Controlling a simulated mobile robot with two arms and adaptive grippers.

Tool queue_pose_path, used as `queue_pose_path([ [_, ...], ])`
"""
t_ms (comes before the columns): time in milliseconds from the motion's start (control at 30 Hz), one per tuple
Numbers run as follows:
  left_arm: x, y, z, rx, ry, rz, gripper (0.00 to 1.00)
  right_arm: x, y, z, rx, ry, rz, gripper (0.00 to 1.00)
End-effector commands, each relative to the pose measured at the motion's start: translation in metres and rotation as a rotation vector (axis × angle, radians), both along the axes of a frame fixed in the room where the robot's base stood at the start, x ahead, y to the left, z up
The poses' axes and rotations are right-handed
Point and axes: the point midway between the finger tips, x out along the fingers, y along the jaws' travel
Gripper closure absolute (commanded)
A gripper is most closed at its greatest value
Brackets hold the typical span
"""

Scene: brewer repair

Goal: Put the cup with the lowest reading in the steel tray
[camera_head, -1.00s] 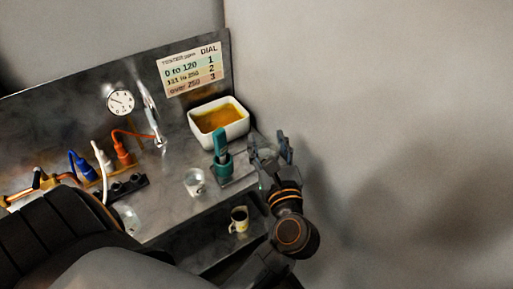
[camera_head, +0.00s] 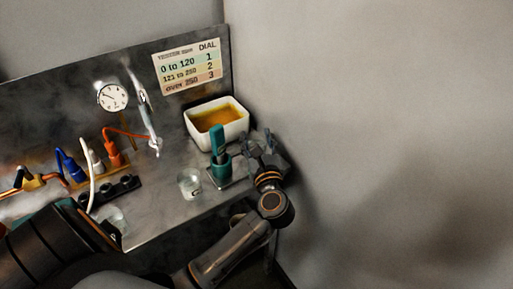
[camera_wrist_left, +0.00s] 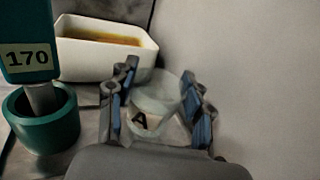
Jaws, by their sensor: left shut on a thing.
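My left gripper (camera_head: 262,146) is at the right end of the bench, just right of the teal tester (camera_head: 217,140). In the left wrist view my left gripper (camera_wrist_left: 161,75) is shut on a clear cup marked A (camera_wrist_left: 160,104), upright between the fingers. The tester (camera_wrist_left: 28,40) reads 170 and stands in a teal holder (camera_wrist_left: 45,122). A second clear cup (camera_head: 189,187) with a dark letter stands left of the holder. Another clear vessel (camera_head: 113,220) is partly hidden at the lower left. I cannot make out a steel tray. My right gripper is not in view.
A white basin of amber liquid (camera_head: 190,130) stands behind the tester. A dial chart (camera_head: 188,66), a round gauge (camera_head: 112,97) and a steel wand (camera_head: 148,110) are at the back panel. Coloured plugs (camera_head: 70,165) are at left. A plain wall closes the right.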

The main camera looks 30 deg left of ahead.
Motion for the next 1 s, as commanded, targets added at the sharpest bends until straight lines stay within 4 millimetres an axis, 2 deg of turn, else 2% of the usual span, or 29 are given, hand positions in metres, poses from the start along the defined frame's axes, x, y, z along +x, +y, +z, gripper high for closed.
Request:
queue_pose_path([
  [33, 0.0001, 0.0006, -0.0121, 0.002, -0.001, 0.001, 0.82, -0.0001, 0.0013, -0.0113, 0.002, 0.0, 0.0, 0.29],
  [67, 0.0, 0.0006, -0.0139, 0.001, -0.001, 0.001, 0.82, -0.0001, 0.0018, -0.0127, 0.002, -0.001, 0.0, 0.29],
  [467, -0.0004, 0.0001, -0.0173, -0.001, -0.001, 0.002, 0.82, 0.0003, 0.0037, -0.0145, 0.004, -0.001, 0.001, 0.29],
  [500, -0.0004, 0.0001, -0.0167, -0.001, -0.001, 0.002, 0.45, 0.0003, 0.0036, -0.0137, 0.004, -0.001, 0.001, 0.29],
  [600, -0.0004, 0.0001, -0.0161, -0.001, -0.001, 0.002, 0.27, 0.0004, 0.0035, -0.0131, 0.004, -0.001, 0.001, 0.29],
  [867, -0.0004, 0.0001, -0.016, 0.0, 0.0, 0.001, 0.27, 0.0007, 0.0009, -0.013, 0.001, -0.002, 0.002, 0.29],
  [1000, -0.0005, -0.0002, -0.0099, 0.001, -0.001, 0.0, 0.27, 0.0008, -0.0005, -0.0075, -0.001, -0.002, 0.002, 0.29],
])
